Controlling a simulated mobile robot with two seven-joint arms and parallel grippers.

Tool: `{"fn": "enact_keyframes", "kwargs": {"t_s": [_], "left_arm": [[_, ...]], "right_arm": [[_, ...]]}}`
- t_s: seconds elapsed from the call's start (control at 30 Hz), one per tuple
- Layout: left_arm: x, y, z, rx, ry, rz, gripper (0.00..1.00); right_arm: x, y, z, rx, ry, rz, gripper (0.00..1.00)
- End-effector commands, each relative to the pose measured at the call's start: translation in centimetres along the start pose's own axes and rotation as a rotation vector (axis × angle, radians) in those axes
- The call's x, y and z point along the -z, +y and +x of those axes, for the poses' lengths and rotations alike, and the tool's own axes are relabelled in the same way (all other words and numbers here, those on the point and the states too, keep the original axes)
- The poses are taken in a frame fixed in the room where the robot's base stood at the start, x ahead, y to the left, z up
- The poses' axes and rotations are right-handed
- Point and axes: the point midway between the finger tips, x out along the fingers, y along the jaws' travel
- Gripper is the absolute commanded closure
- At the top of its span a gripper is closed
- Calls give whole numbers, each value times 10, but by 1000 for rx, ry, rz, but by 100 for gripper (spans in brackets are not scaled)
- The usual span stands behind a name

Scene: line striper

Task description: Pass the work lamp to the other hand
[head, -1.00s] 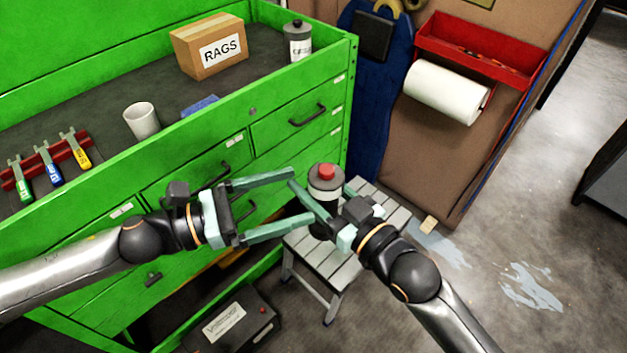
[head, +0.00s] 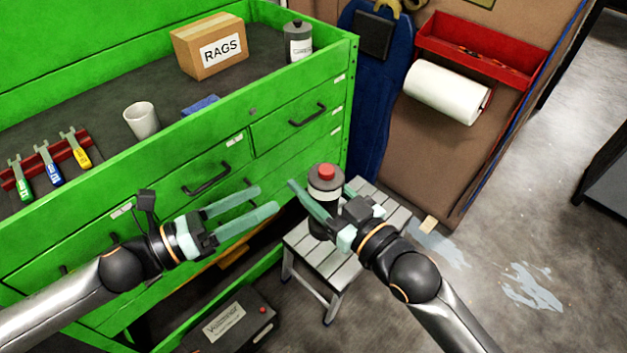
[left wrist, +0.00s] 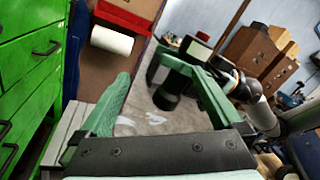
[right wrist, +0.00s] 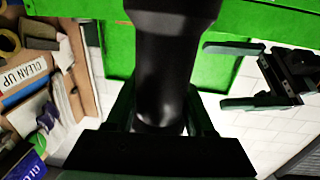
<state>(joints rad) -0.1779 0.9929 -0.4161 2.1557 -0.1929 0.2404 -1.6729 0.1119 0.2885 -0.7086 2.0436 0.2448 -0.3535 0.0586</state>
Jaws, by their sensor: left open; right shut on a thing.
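The work lamp (head: 325,185) is a dark cylinder with a pale band and a red top. My right gripper (head: 322,208) is shut on it and holds it upright above the grey step stool in the head view. In the right wrist view the lamp's black body (right wrist: 165,75) stands between the right fingers. My left gripper (head: 268,199) is open and empty, to the left of the lamp and apart from it. In the left wrist view the lamp (left wrist: 172,90) shows beyond the open fingers. The left gripper also shows in the right wrist view (right wrist: 215,75).
A green drawer cabinet (head: 300,135) stands close behind and left of the grippers. A grey step stool (head: 325,262) is below the lamp. A black case (head: 232,322) lies low in front. A paper towel roll (head: 445,92) hangs at the right; open floor lies right.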

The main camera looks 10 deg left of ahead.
Motion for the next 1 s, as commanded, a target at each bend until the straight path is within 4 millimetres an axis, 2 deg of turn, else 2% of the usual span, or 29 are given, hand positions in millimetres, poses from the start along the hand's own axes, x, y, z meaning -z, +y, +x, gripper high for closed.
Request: {"fn": "enact_keyframes", "kwargs": {"t_s": [0.03, 0.17, 0.3, 0.43, 0.5, 0.6, 0.7, 0.8, 1.0], "left_arm": [[10, 13, 1, -63, -39, -188, 0], [41, 49, -5, -223, -156, -699, 0], [90, 82, -21, -386, -328, -1251, 0], [148, 100, -44, -524, -540, -1750, 0], [180, 103, -57, -589, -671, -1991, 0], [220, 102, -74, -659, -849, -2263, 0], [249, 96, -85, -704, -997, -2448, 0], [267, 92, -93, -731, -1100, -2560, 0], [278, 88, -97, -744, -1168, -2627, 0]], "right_arm": [[1, 0, 0, 0, 4, 0, 100], [2, 0, 0, 0, 4, 0, 100], [2, 0, 0, 0, 4, 0, 100], [2, 0, 0, 0, 4, 0, 100], [2, 0, 0, 0, 4, 0, 100], [2, 0, 0, 0, 4, 0, 100], [2, 0, 0, 0, 4, 0, 100], [2, 0, 0, 0, 4, 0, 100], [2, 0, 0, 0, 4, 0, 100]]}}
